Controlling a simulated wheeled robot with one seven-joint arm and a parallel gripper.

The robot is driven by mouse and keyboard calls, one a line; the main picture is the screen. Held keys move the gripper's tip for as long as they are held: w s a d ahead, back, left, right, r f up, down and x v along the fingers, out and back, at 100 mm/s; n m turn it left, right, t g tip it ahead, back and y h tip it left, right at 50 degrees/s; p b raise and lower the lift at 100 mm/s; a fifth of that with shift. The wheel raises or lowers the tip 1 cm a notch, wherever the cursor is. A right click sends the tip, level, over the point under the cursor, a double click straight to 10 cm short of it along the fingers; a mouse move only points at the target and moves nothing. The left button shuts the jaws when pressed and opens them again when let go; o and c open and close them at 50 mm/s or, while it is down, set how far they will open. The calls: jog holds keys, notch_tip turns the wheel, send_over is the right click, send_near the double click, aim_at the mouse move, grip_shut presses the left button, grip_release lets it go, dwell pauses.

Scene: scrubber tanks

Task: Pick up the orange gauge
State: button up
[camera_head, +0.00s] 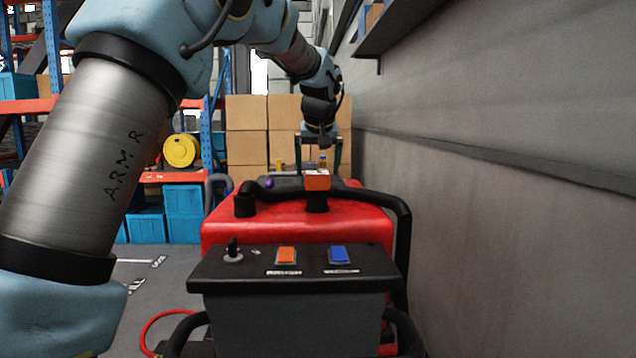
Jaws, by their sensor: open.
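The orange gauge (317,182) looks like a small orange block. It appears on top of a short black post at the middle of the red scrubber tank (270,225). My gripper (318,168) hangs pointing down over the far part of the machine, with its two fingers spread apart. In the picture, the fingers sit just above the gauge and to either side of it. I cannot tell whether the gripper is directly over the gauge or farther back. Nothing shows held between the fingers.
A dark control panel (240,268) with orange and blue switches stands in front. A black hose (385,200) curves over the tank. Small yellow (279,164) and blue-topped (322,161) items stand farther back. Cardboard boxes (246,145) rise behind; a grey wall (500,180) closes the right.

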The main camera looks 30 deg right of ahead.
jog(key=shift+p+x, duration=1.3)
jog(key=shift+x, duration=1.6)
jog(key=shift+s+a, duration=0.1)
jog(key=c, duration=1.4)
notch_tip(320, 180, up, 10)
jog(key=shift+f+b, duration=0.15)
jog(key=shift+b, duration=0.75)
jog(key=shift+r+p, duration=1.5)
jog(key=shift+r, duration=0.15)
